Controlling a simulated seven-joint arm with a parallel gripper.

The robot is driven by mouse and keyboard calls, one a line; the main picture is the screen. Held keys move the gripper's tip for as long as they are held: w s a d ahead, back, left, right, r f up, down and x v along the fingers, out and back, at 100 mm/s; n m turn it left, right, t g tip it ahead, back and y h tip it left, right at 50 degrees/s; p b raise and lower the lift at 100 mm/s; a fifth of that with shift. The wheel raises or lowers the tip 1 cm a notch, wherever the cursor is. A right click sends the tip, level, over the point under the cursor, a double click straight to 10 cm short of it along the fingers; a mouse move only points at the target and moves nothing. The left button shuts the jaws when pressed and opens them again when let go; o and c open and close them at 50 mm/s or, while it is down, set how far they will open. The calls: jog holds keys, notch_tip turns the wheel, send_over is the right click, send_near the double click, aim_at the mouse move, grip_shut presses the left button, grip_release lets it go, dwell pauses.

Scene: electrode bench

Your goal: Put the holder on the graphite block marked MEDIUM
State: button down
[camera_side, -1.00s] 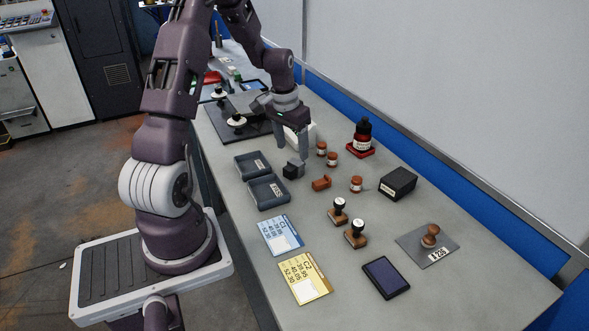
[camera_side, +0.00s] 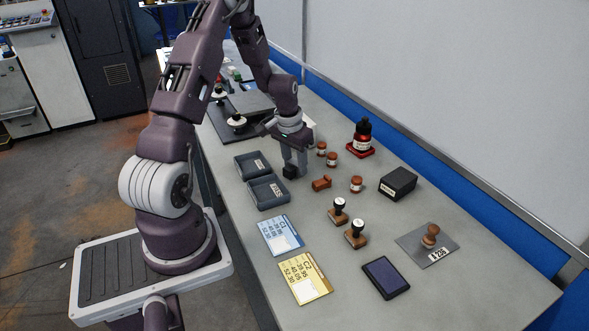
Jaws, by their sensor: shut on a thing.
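My gripper (camera_side: 295,166) points down over the bench, its fingers shut on a small dark block (camera_side: 290,173) beside the grey trays. The fingers cover part of that block, and I see no readable mark on it. A larger black block (camera_side: 399,180) with a white label sits to the right; its lettering is too small to read. An orange-brown notched piece (camera_side: 321,183) lies just right of my gripper, apart from it. I cannot tell for certain which thing is the holder, or which block is marked MEDIUM.
Two grey trays (camera_side: 267,204) lie left of my gripper. Blue and yellow cards (camera_side: 305,278), a dark pad (camera_side: 386,277) and a grey plate (camera_side: 412,245) lie nearer.

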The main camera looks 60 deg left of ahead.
aim_at(343, 189)
notch_tip(343, 189, up, 9)
jog(key=shift+w+d+r, duration=0.1)
jog(key=shift+r, duration=0.1)
jog(key=w+d+f+m, duration=0.1)
jog(key=d+m, duration=0.4)
jog(key=d, duration=1.8)
jog(key=w+a+r, duration=0.2)
jog(key=w+a, duration=0.2)
jog(key=a, duration=0.3)
jog(key=shift+h, duration=0.3)
jog(key=f, duration=0.6)
jog(key=a+f, duration=0.1)
jog(key=f, duration=0.3)
jog(key=shift+w, duration=0.4)
jog(key=shift+f, duration=0.1)
jog(key=c, duration=0.8)
grip_release()
jog(key=shift+f, duration=0.1)
jog(key=shift+c, duration=0.2)
